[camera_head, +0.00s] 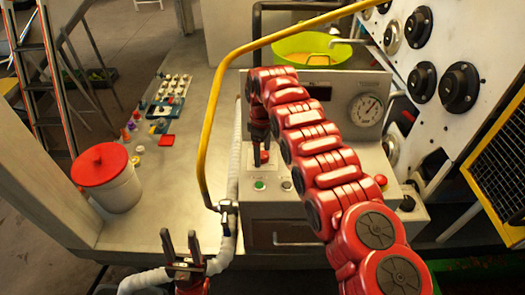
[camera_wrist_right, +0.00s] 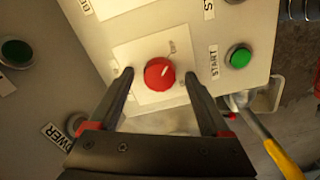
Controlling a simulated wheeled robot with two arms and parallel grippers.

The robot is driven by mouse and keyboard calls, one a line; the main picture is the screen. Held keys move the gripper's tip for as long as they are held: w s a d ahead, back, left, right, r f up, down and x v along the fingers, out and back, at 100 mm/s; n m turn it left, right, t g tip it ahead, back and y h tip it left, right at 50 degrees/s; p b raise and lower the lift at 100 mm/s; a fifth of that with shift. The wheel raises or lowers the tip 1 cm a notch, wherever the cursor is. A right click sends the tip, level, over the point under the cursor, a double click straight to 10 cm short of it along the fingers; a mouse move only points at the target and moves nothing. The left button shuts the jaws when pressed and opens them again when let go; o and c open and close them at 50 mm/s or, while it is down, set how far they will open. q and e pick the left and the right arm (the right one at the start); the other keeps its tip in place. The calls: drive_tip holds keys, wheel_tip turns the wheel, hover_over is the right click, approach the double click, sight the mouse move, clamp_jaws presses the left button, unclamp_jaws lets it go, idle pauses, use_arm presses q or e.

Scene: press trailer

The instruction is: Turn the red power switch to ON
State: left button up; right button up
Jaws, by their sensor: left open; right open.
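The red power switch (camera_wrist_right: 159,74) is a round knob with a white pointer line, on a white plate in the middle of the right wrist view. It also shows in the head view (camera_head: 264,157) on the grey control panel (camera_head: 285,215), just below my right gripper. My right gripper (camera_head: 260,143) points down at it, open and empty. In the right wrist view its fingertips appear on either side of the knob; I cannot tell whether they touch it. Lettering beside the knob is too blurred to read. My left gripper (camera_head: 181,243) is open and empty at the lower left of the panel.
A green START button (camera_wrist_right: 239,57) sits right of the knob. A yellow bent pipe (camera_head: 211,130) and a white hose (camera_head: 235,150) run left of the panel. A red-lidded bucket (camera_head: 108,182) stands on the bench. A round gauge (camera_head: 366,109) is behind my right arm.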

clamp_jaws()
drive_tip(key=shift+f+m+b, duration=0.3)
drive_tip(key=shift+m+b, duration=0.7)
drive_tip(key=shift+b, duration=0.3)
drive_tip(key=shift+r+m+b, duration=0.1)
drive_tip(key=shift+m+b, duration=0.75)
drive_tip(key=shift+m, duration=0.35)
drive_tip(key=m, duration=0.2)
drive_tip(key=shift+r+m, duration=0.15)
drive_tip(key=shift+m, duration=0.25)
drive_tip(key=m, duration=0.3)
drive_tip(key=shift+m+b, duration=0.3)
drive_tip(key=m, duration=0.3)
drive_tip(key=shift+m, duration=2)
drive_tip(key=shift+w, duration=0.1)
